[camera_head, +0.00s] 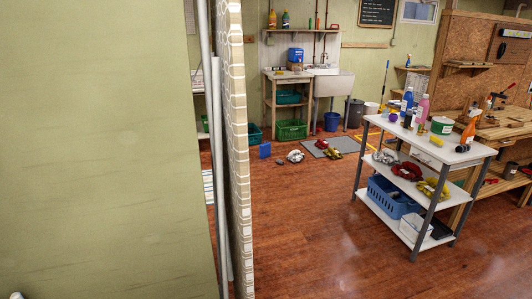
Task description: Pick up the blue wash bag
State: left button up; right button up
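A small blue item (265,151) stands on the wooden floor just past the end of the partition wall. It may be the blue wash bag, but it is too small to tell for sure. Neither of my grippers can be made out. A tiny pale shape at the bottom left edge is too cut off to identify.
A partition wall (100,150) fills the left side. A white shelf trolley (470,153) with bottles, cloths and a blue basket (392,198) stands right. Cloths lie on and beside a grey mat (315,147). A sink (334,84) is at the back. The middle floor is clear.

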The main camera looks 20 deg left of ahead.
aim_at(265, 149)
jog(key=i+l+z, duration=0.15)
jog(key=i, duration=0.45)
jog(key=i+l+z, duration=0.1)
jog(key=i, duration=0.55)
jog(key=i+u, duration=0.7)
jog(key=i, duration=0.2)
jog(key=i+l+u, duration=0.2)
jog(key=i+u, duration=0.15)
jog(key=i+j+u, duration=0.3)
jog(key=i, duration=0.85)
jog(key=i+l+u, duration=0.3)
jog(key=i, duration=0.9)
jog(key=i+j, duration=0.1)
jog(key=i, duration=2.25)
